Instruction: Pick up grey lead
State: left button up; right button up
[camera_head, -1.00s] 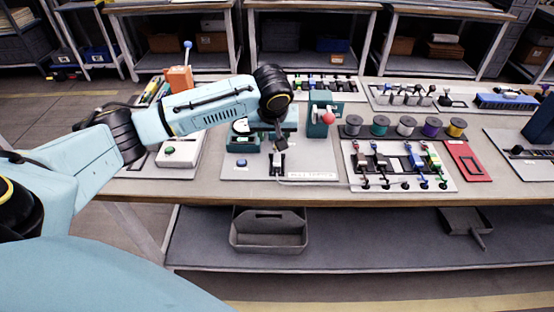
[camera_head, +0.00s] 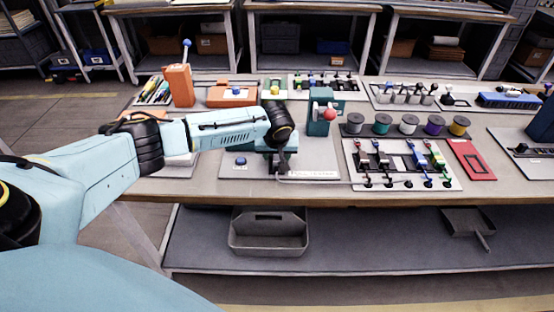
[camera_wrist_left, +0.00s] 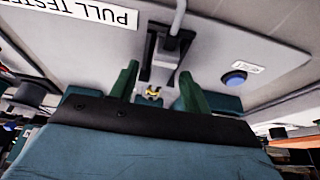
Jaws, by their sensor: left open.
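A thin grey lead (camera_head: 325,183) runs along the front of the PULL TESTER board. In the left wrist view the lead (camera_wrist_left: 178,20) reaches a dark clamp-like fixture (camera_wrist_left: 160,66). My left gripper (camera_wrist_left: 159,72) is open, with its two green fingers apart and pointing at that fixture. A small yellow piece (camera_wrist_left: 153,92) shows between the fingers; I cannot tell what it is. In the head view my left gripper (camera_head: 280,160) is over the front of the board, and the wrist hides most of the fixture. My right gripper is not in view.
A green tester with a red knob (camera_head: 323,112) stands behind and right of my gripper. A blue button (camera_head: 240,161) is to its left. A white board (camera_head: 398,185) with several coloured leads lies to the right, with spools (camera_head: 409,122) behind. A grey bin (camera_head: 268,232) sits below.

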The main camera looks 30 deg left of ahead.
pick_arm(q)
jog(key=c, duration=1)
